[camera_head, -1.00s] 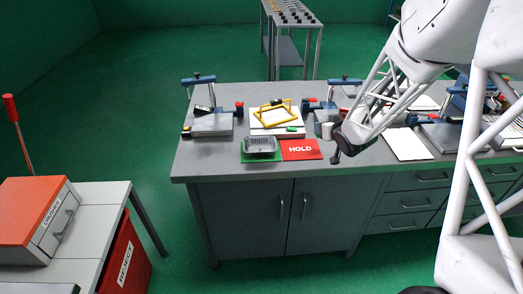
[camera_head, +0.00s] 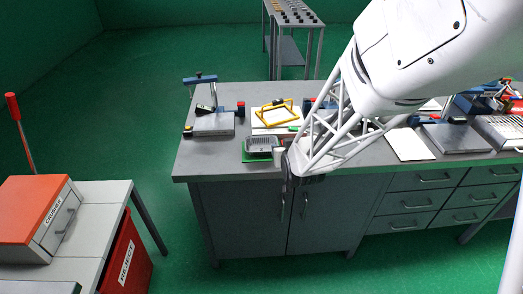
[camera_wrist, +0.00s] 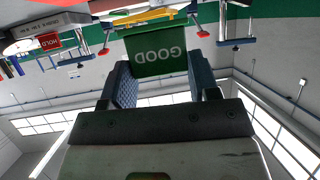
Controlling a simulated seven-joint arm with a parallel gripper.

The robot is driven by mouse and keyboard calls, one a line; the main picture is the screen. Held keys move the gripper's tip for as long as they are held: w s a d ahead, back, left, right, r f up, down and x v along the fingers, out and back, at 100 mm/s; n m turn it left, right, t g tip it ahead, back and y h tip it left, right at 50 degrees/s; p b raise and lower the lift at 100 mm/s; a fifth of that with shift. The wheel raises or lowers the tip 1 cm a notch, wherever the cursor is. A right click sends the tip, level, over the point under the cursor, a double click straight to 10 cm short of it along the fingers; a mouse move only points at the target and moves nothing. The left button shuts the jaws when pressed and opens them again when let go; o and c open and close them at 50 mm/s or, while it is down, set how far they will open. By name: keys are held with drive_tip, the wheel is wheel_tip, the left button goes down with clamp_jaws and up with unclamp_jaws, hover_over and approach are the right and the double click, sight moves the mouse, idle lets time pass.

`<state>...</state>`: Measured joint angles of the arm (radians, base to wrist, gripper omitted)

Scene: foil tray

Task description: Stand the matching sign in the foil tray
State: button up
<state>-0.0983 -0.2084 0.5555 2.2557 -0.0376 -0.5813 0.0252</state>
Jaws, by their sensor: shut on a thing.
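A red HOLD piece (camera_wrist: 48,41) shows small at the left of the wrist view.
A yellow frame (camera_head: 277,112) lies on a white board behind the tray. A grey block with a blue clamp (camera_head: 212,124) stands to its left. A white sheet (camera_head: 409,145) lies to the right. The bench top (camera_head: 205,157) left of the tray is clear.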

drive_tip(key=shift+s+a+f, duration=0.3)
drive_tip(key=shift+s+a, duration=0.6)
drive_tip(key=shift+s, duration=0.15)
drive_tip(key=shift+s+a+f, duration=0.25)
drive_tip(key=shift+s+a, duration=0.6)
drive_tip(key=shift+s, duration=0.2)
drive_tip(key=shift+w, duration=0.1)
approach(260, 139)
drive_tip(key=w, duration=0.1)
drive_tip(key=w+r, duration=0.2)
drive_tip(key=shift+w+a, duration=0.3)
drive_tip(key=shift+w, duration=0.1)
drive_tip(key=shift+f, duration=0.1)
drive_tip(key=shift+f, duration=1.7)
drive_tip(key=shift+f, duration=0.1)
drive_tip(key=o, duration=0.9)
